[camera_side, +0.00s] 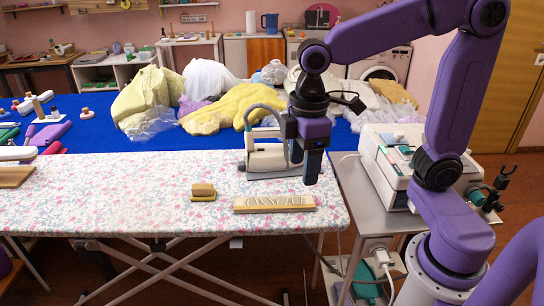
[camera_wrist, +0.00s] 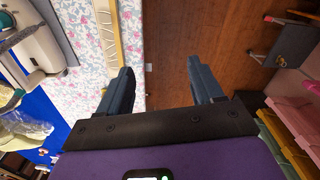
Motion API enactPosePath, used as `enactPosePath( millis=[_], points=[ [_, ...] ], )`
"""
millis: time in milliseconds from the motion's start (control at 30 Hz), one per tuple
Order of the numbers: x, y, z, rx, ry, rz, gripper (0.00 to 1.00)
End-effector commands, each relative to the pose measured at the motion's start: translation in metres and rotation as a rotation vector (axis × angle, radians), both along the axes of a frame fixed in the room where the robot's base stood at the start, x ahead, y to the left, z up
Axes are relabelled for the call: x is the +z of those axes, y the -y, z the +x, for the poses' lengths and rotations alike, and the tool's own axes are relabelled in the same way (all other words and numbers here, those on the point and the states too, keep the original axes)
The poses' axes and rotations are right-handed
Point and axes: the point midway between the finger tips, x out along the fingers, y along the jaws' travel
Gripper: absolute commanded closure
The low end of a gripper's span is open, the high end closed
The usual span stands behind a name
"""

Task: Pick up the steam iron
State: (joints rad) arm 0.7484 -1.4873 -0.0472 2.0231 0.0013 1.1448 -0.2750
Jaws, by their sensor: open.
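The steam iron (camera_side: 267,158), pale with a grey looped handle, rests at the right end of the floral ironing board (camera_side: 130,205). In the wrist view the iron (camera_wrist: 42,42) lies at the upper left, outside the jaws and partly cut off by the frame edge. My gripper (camera_side: 312,181) hangs pointing down just right of the iron in the side view, hiding part of its right side. In the wrist view its two jaws (camera_wrist: 162,78) are wide apart with nothing between them; the board's edge and the wooden floor show beyond.
A wooden block with pale inlay (camera_side: 274,204) lies near the board's front edge, with a small stacked block (camera_side: 203,191) to its left. A white steam station (camera_side: 390,165) sits on a cart at right. Heaped garments (camera_side: 235,105) cover the blue table behind.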

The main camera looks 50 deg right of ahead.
Motion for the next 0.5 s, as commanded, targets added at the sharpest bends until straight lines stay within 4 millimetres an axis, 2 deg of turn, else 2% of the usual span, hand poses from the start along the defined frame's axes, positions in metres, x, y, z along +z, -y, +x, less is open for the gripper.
enactPosePath(
  millis=[33, 267, 500],
  points=[
    [0.007, 0.000, 0.022, -0.017, 0.001, 0.000, 0.34],
    [0.033, 0.018, 0.105, -0.065, -0.004, -0.007, 0.34],
    [0.056, 0.065, 0.182, -0.117, -0.007, -0.011, 0.34]
  ],
)
